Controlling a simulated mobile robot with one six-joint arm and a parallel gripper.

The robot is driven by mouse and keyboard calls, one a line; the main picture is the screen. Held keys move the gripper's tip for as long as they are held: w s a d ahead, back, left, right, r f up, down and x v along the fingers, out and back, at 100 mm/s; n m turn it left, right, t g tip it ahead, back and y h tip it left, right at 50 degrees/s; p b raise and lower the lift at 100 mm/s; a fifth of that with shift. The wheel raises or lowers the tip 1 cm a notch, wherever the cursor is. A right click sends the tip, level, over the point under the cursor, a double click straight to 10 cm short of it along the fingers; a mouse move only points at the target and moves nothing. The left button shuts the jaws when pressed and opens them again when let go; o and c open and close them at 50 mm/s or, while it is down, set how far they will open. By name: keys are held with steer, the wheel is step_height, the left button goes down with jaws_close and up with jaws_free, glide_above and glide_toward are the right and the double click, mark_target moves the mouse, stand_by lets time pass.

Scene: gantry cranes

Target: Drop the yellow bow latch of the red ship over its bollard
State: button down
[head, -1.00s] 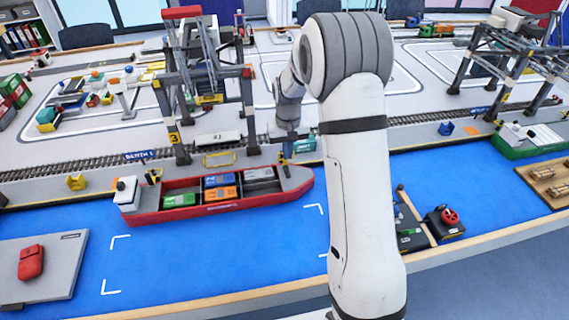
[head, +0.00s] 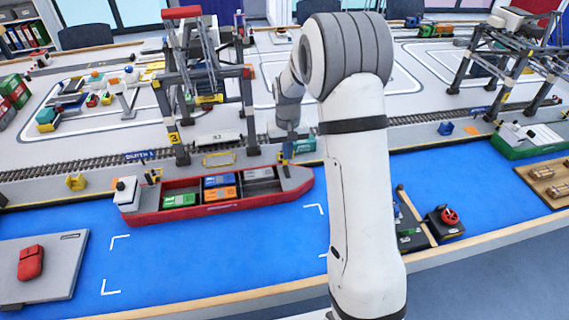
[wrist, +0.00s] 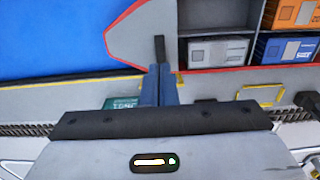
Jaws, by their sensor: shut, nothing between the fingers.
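The red ship (head: 225,208) lies alongside the quay, its pointed bow to the right in the head view and to the left in the wrist view (wrist: 128,35). My gripper (head: 287,160) is over the quay-side edge of the bow. In the wrist view, its blue fingers (wrist: 160,80) are shut and empty. A dark bar (wrist: 160,48) shows on the foredeck just beyond the fingertips. A small yellow piece (wrist: 178,78) shows beside the fingers; I cannot tell whether it is the bow latch. The bollard is not clearly visible, and the fingers hide part of this spot.
Containers stand in the ship's hold, including an orange one (head: 223,192). A gantry crane (head: 248,110) rises behind the ship. Blue water (head: 230,255) is open in front. A green ship (head: 530,142) lies at the right.

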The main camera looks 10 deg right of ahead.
steer(key=shift+w, duration=0.15)
steer(key=shift+w+f, duration=0.95)
steer(key=shift+w, duration=2.7)
steer(key=w+r+p, duration=0.3)
steer(key=r+p, duration=0.4)
steer(key=r, duration=0.3)
steer(key=shift+p, duration=0.4)
